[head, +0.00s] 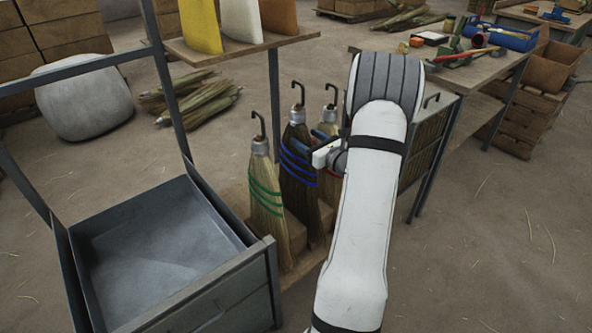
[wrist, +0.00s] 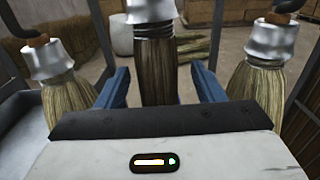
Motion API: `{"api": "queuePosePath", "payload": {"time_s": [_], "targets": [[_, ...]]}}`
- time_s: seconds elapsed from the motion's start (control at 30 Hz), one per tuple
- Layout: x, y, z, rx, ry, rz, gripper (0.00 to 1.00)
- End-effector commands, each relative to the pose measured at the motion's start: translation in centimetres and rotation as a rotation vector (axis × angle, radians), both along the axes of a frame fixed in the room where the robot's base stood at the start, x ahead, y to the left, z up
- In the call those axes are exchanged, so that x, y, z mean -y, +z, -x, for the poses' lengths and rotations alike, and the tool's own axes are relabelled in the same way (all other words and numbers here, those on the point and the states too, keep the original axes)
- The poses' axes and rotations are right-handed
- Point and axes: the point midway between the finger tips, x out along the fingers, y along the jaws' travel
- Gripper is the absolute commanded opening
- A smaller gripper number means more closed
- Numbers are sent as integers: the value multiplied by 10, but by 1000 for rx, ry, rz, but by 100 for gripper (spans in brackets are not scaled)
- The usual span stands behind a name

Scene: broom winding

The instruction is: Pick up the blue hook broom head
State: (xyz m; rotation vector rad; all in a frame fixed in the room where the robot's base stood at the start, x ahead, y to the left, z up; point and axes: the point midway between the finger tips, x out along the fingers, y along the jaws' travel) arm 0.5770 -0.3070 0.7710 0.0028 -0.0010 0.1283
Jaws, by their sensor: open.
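The blue hook broom head (head: 298,172) stands upright in the head view, with dark bristles, blue bands, a silver collar and a black hook. My gripper (head: 306,142) is at its upper part, just below the collar, coming from the right. In the wrist view a dark-bristled broom head (wrist: 168,72) stands between the two blue fingers of my open gripper (wrist: 164,88). Gaps show on both sides of it. Its hook is out of the wrist view, and its lower part is hidden behind my gripper body.
A green-banded broom head (head: 265,195) stands close on the left, and another hook broom head (head: 328,126) stands close behind on the right, partly hidden by my arm. A grey metal bin (head: 160,240) is at the left. A workbench (head: 470,72) is behind my arm.

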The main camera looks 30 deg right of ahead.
Motion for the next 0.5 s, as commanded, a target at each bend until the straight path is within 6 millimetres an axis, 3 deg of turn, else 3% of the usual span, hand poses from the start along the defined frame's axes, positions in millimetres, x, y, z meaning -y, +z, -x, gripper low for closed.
{"api": "queuePosePath", "payload": {"time_s": [0.2, 0.5], "targets": [[-8, -1, -27, -1, 5, 0, 62], [-8, -1, -30, -1, 6, 0, 59]]}}
